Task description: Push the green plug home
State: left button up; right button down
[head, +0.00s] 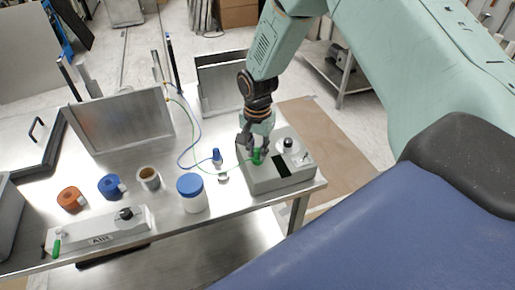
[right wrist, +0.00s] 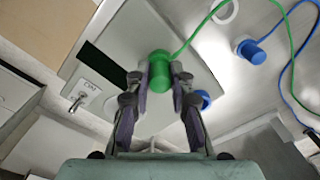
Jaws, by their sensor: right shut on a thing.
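The green plug (head: 258,155) is at the top of the grey box (head: 262,186), with a thin green cable running from it. My right gripper (head: 257,147) comes down from above and is shut on the green plug. In the right wrist view the plug (right wrist: 160,68) stands between the two fingers (right wrist: 161,82), against the pale top of the box. A blue ring (right wrist: 204,99) shows beside the right finger there. The plug's lower end is hidden, so I cannot tell how deep it sits. My left gripper is not in view.
A blue plug (head: 217,157) with a blue cable stands left of the box. A blue-lidded jar (head: 191,194), tape rolls (head: 110,187) and a long grey block (head: 97,234) lie on the metal table. The box has a dark panel, a knob and a toggle near the table's right edge.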

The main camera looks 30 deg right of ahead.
jog(key=shift+s+f, duration=0.25)
jog(key=shift+s, duration=0.05)
jog(key=c, duration=1.4)
grip_release()
jog(key=o, duration=0.3)
jog(key=shift+w, duration=0.25)
jog(key=shift+o, duration=0.3)
jog(key=o, duration=0.4)
jog(key=shift+r, duration=0.1)
jog(key=shift+w, duration=0.1)
